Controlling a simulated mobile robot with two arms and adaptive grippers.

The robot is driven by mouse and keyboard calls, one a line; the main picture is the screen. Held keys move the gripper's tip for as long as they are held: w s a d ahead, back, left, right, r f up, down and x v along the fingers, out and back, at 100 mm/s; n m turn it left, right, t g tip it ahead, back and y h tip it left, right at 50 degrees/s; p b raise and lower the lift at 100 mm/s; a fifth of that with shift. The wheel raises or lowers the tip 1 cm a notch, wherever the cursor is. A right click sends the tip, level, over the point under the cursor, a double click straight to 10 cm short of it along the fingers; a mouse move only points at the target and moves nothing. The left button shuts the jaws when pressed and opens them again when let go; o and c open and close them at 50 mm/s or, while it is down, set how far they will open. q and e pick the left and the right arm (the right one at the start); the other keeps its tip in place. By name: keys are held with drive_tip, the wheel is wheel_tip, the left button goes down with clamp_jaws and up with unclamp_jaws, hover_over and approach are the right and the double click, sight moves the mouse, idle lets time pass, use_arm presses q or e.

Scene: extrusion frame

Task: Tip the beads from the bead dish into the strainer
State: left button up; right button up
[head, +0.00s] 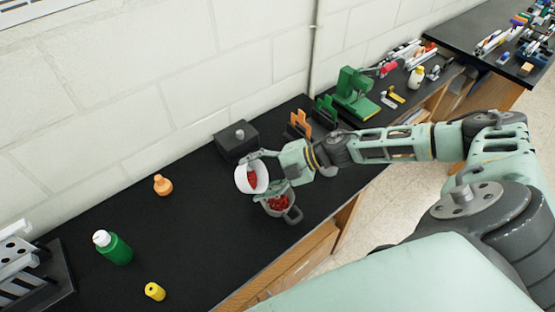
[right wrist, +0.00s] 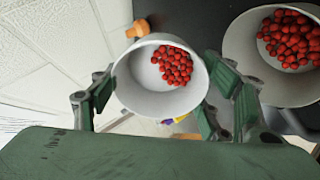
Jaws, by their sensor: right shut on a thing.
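The bead dish (head: 244,181) is a white bowl, held tilted above the bench by my right gripper (head: 265,174). Red beads show inside it. In the right wrist view the dish (right wrist: 150,101) sits between the two green finger pads, with a cluster of red beads (right wrist: 174,65) against one side. The strainer (head: 291,208) is a grey bowl with a handle, just below and right of the dish. It holds many red beads (head: 278,202), and it also shows in the right wrist view (right wrist: 240,55). My left gripper is not in view.
A black box (head: 236,141) with a knob stands behind the dish. Orange and green holders and a green machine (head: 354,92) stand further right.

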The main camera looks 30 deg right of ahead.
drive_tip(key=shift+s+d+t+y+b, duration=0.1)
drive_tip(key=shift+s+t+y+b, duration=0.1)
drive_tip(key=shift+t+y+b, duration=0.15)
drive_tip(key=shift+w+b, duration=0.2)
drive_tip(key=shift+b, duration=0.1)
